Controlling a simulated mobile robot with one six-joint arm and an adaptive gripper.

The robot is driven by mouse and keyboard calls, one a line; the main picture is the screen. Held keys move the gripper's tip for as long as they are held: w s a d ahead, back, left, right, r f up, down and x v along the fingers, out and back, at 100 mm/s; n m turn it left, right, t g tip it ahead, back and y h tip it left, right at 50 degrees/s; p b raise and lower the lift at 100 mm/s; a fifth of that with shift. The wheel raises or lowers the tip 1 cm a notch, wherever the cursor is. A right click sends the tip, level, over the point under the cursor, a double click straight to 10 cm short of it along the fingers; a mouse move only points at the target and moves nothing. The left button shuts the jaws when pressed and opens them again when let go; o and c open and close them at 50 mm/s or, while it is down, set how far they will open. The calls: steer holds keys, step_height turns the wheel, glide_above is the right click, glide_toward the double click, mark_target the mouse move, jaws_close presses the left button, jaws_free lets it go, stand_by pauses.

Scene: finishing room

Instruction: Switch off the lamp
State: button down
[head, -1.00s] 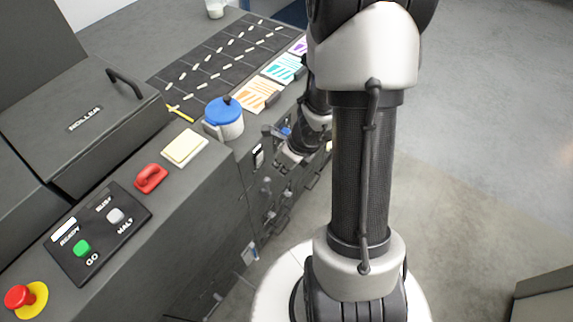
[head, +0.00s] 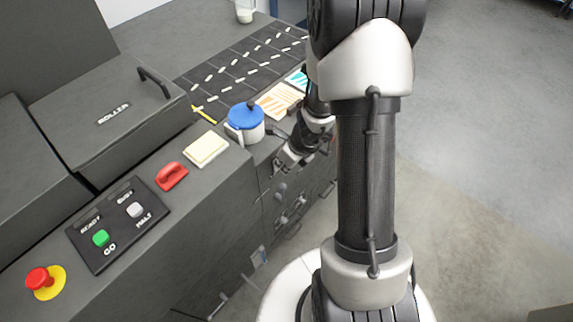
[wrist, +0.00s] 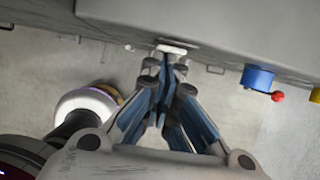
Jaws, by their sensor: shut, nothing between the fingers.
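My gripper (wrist: 168,62) is shut and empty. Its fingertips are right at a small white switch (wrist: 172,47) on the dark front face of the bench; whether they touch it I cannot tell. In the head view my gripper (head: 281,166) is at the bench front below the blue-lidded mug, and it hides the switch. The control panel (head: 118,225) on the bench has a READY window, which looks dark, and a BUSY window. I cannot make out a separate lamp in either view.
A blue cylinder with a red knob (wrist: 257,79) sticks out right of my gripper. Open floor (head: 480,130) lies to the right.

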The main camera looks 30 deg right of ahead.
steer(key=shift+r, duration=0.1)
steer(key=shift+r+p, duration=0.75)
steer(key=shift+d, duration=0.1)
